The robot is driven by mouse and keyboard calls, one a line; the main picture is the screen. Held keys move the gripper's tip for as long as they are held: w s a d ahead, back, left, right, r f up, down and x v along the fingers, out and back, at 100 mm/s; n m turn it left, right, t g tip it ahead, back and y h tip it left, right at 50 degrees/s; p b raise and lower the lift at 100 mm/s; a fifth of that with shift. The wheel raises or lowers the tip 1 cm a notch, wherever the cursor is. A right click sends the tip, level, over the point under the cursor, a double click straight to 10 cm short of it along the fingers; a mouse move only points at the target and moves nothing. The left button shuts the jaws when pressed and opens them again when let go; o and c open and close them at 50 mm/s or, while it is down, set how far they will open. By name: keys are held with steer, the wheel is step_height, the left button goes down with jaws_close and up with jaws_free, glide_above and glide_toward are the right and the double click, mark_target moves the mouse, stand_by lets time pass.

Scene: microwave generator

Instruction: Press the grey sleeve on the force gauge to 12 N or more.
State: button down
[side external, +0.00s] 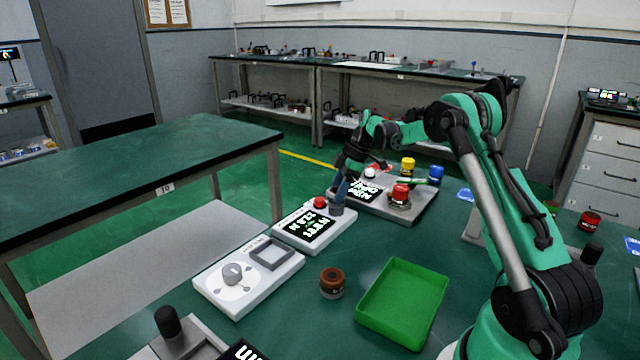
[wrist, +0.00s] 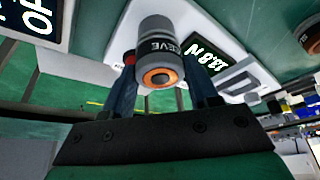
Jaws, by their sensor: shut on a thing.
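The grey sleeve (wrist: 160,40) with a dark band lettered "SLEEVE" and an orange end fills the middle of the wrist view. My gripper (wrist: 163,75) is shut on it, one finger on each side. In the side view my gripper (side external: 340,192) points down at the white force gauge (side external: 338,238), with the sleeve (side external: 336,209) at its tip, by the gauge's right end. The gauge's display (side external: 312,227) is lit; in the wrist view the display (wrist: 195,50) seems to read 13.8 N. The contact under the sleeve is hidden.
A white box with a grey knob (side external: 233,271) stands left of the gauge. A brown ring (side external: 332,281) and a green tray (side external: 372,313) are in front. Behind the gauge is a grey unit (side external: 415,218) with a lit screen and coloured caps. A red knob (side external: 320,203) sits on the gauge.

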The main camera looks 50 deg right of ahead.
steer(key=shift+r, duration=3.5)
steer(key=shift+a, duration=0.1)
steer(key=s+a+r+m+h, duration=0.1)
steer(key=a+m, duration=0.2)
steer(key=a, duration=0.5)
steer(key=s+a+r+m+t+h, duration=0.1)
steer(key=s+a+r+m, duration=0.1)
steer(key=a, duration=0.5)
steer(key=s+a+r+m+h, duration=0.1)
steer(key=a+m, duration=0.3)
steer(key=a, duration=0.4)
steer(key=shift+s+a+r, duration=0.3)
steer(key=shift+s+r, duration=0.15)
steer(key=shift+s, duration=0.25)
